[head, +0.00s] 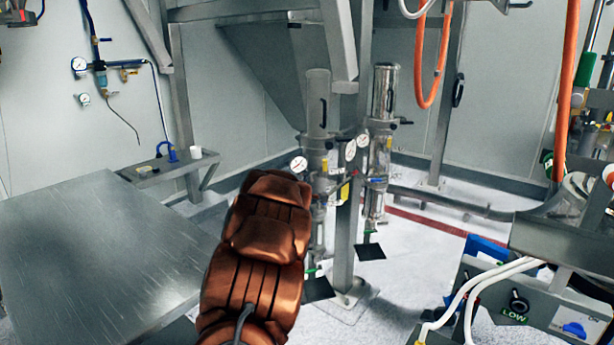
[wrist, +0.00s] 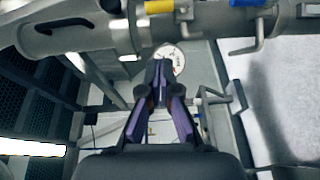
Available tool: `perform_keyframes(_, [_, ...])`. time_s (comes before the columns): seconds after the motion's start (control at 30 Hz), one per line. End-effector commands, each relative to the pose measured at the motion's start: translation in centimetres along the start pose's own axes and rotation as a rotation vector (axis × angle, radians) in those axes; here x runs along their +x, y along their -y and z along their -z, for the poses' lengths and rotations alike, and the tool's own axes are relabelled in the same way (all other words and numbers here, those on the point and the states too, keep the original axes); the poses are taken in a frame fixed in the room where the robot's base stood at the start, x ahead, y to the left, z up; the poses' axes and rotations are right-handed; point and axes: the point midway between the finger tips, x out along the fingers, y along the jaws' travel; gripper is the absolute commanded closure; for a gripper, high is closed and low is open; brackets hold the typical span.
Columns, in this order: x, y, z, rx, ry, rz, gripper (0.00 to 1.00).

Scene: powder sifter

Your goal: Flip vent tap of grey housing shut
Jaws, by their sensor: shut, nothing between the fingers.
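Two upright cylindrical housings stand in the middle of the head view, a dull grey one (head: 317,112) and a shiny one (head: 383,92) to its right. A yellow tap handle (head: 343,191) and a blue one (head: 377,180) show low beside them. In the wrist view a grey pipe-like body (wrist: 75,36) crosses the top, with a yellow handle (wrist: 158,6) and a blue handle (wrist: 247,3) at the upper edge. Which handle is the vent tap, I cannot tell. My gripper (wrist: 159,68) is shut and empty, below these handles. In the head view my arm hides it.
Round gauges (head: 299,164) sit by the housings, and another gauge (wrist: 170,59) shows beyond my fingertips. A steel post (head: 344,215) stands between the housings. A steel table (head: 90,255) is at left. A grey control panel (head: 510,305) with white cables is at lower right.

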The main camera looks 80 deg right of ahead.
Motion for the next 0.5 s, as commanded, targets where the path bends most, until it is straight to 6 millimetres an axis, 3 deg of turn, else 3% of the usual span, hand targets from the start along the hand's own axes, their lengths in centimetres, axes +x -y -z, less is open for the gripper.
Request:
perform_keyframes(0.2, [-2.5, 0.1, -0.1, 0.001, 0.001, -0.001, 1.0])
perform_keyframes(0.5, [-3.8, 0.3, -0.1, -0.001, 0.002, 0.002, 1.0])
